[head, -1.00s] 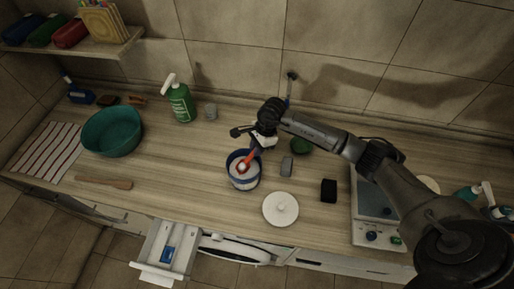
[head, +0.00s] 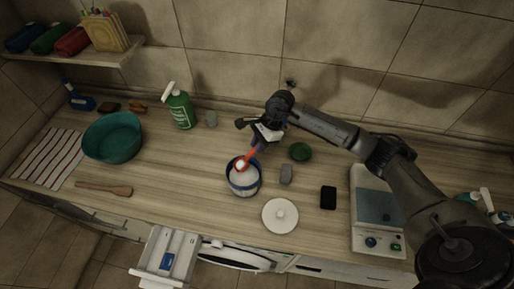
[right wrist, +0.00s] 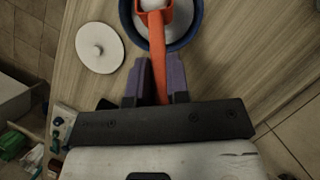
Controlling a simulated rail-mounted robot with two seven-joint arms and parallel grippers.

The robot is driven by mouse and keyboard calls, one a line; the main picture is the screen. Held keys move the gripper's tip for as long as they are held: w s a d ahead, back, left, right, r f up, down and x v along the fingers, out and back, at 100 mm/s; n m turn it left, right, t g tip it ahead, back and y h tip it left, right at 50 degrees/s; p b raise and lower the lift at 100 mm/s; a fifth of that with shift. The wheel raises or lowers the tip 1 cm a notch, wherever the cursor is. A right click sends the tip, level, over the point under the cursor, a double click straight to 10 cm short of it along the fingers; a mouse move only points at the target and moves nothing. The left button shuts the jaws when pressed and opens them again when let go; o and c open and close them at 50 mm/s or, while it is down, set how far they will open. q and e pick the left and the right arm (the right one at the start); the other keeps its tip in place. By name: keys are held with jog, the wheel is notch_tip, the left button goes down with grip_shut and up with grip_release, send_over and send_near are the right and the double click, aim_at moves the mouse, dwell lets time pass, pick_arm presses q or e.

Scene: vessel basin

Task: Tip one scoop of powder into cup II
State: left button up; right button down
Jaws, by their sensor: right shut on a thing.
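My right gripper (head: 259,143) is shut on the handle of an orange-red scoop (head: 251,156). The purple fingers (right wrist: 159,75) grip the handle in the right wrist view, where the scoop (right wrist: 157,50) points away from the gripper. White powder shows in the scoop's bowl. The bowl is over the mouth of a blue-rimmed tub (head: 244,188) of white powder; whether it touches the powder I cannot tell. A small grey cup-like vessel (head: 211,118) stands near the green spray bottle. No cup marking is readable, so I cannot tell which is cup II. My left gripper is out of view.
A white lid (head: 280,216) lies in front of the tub. A grey block-like item (head: 286,174), a green round item (head: 300,151) and a black item (head: 328,194) are to its right. A scale (head: 376,210) is farther right, a teal basin (head: 112,138) left. An open drawer (head: 167,259) juts out in front.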

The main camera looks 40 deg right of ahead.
jog(key=shift+s+d+t+y+b, duration=0.15)
jog(key=shift+d+y+b, duration=0.4)
jog(key=shift+y+b, duration=0.8)
jog(key=shift+s+d+t+y+b, duration=0.2)
jog(key=shift+d+y+b, duration=0.45)
jog(key=shift+b, duration=1.15)
jog(key=shift+d+r+t+y+b, duration=0.3)
jog(key=shift+y+b, duration=0.7)
jog(key=shift+b, duration=0.5)
jog(key=shift+r, duration=0.1)
